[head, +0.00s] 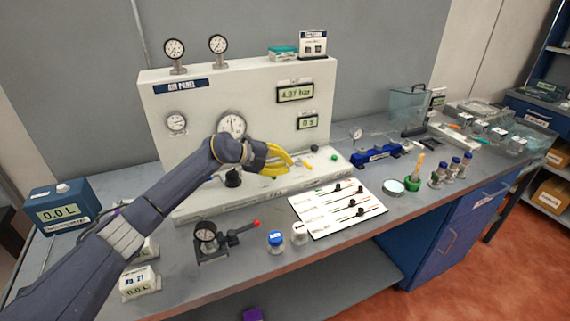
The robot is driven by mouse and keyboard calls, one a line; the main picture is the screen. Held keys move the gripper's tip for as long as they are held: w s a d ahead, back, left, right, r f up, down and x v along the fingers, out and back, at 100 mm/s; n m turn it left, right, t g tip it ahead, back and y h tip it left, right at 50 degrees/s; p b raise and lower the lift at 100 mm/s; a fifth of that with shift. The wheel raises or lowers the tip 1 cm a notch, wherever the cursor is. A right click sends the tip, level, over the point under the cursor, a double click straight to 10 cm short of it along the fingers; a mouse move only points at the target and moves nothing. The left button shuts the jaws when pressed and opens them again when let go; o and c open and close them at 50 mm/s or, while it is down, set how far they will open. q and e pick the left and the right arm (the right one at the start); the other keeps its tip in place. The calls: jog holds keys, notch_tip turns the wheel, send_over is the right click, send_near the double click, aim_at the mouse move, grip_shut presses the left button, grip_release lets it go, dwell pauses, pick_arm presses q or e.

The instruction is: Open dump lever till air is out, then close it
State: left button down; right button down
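The white air panel (210,100) stands on the bench, with a pressure display (295,93) reading about 4 bar and a seconds display (307,121) reading 0 s. My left gripper (290,164), with yellow fingers, is over the panel's lower ledge; its finger gap is not clear. A small orange-yellow lever (307,166) lies just right of the fingertips; I cannot tell whether they touch. I cannot tell for sure which control is the dump lever. A black knob (233,178) sits on the ledge below my wrist. My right gripper is not in view.
A blue meter box (62,207) is at left. Bottles (453,167) stand at right.

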aim_at(308, 167)
pick_arm(q)
jog(key=shift+x, duration=3.55)
jog(key=shift+d, duration=0.25)
jog(key=shift+n+t, duration=0.3)
